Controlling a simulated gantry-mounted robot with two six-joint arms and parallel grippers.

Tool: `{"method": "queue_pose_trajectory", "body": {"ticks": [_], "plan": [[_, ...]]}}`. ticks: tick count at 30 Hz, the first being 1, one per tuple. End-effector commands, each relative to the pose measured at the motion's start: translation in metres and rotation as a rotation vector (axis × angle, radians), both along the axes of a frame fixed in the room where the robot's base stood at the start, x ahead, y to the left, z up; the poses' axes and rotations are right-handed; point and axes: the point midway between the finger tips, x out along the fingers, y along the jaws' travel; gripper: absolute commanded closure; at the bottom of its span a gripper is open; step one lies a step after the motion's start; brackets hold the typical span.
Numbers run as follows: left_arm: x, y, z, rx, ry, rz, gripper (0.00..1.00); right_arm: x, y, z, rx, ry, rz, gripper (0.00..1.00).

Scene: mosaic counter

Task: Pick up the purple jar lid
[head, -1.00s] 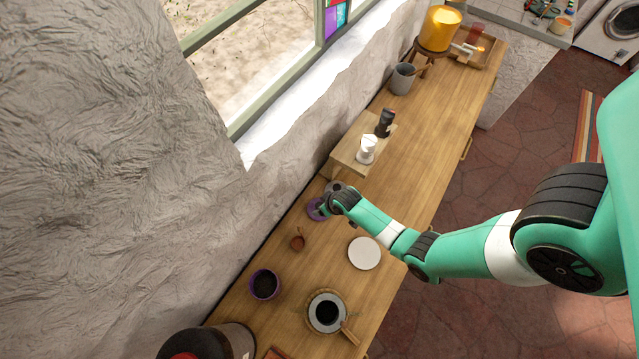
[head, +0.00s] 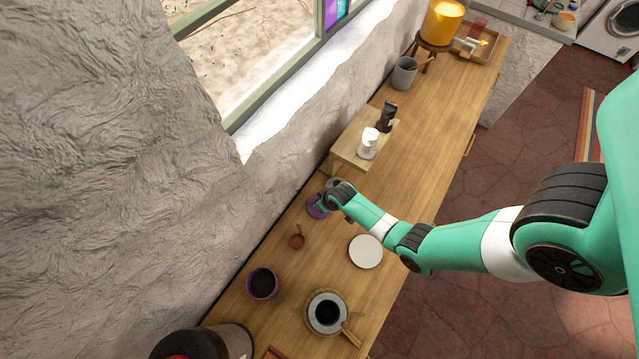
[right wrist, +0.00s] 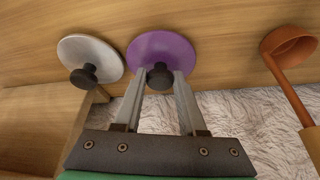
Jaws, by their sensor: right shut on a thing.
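The purple jar lid (right wrist: 162,50) is a round disc with a dark knob, near the top middle of the right wrist view. My right gripper (right wrist: 159,80) is shut on the lid's dark knob, with one finger on each side. In the head view the purple lid (head: 316,207) shows beside my right gripper (head: 328,201), at the wall side of the wooden counter; the gripper covers part of it. I cannot tell whether the lid touches the counter. My left gripper is not in view.
A pale grey lid (right wrist: 90,58) with a dark knob lies close to the left. A terracotta scoop (right wrist: 288,50) lies to the right. A wooden riser (head: 357,151) stands beyond.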

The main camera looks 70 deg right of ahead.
Motion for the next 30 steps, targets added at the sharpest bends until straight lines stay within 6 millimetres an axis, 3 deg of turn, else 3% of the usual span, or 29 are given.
{"method": "queue_pose_trajectory", "body": {"ticks": [10,17,24,30], "plan": [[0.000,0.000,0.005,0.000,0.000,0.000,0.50,0.000,0.000,0.006,0.000,0.000,0.000,1.00],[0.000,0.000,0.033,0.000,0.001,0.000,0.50,-0.003,0.000,0.044,0.000,0.000,-0.001,1.00],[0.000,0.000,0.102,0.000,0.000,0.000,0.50,-0.052,0.004,0.106,0.002,0.001,-0.004,1.00],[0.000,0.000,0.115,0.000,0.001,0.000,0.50,-0.108,0.008,0.120,0.002,0.001,-0.008,1.00]]}}
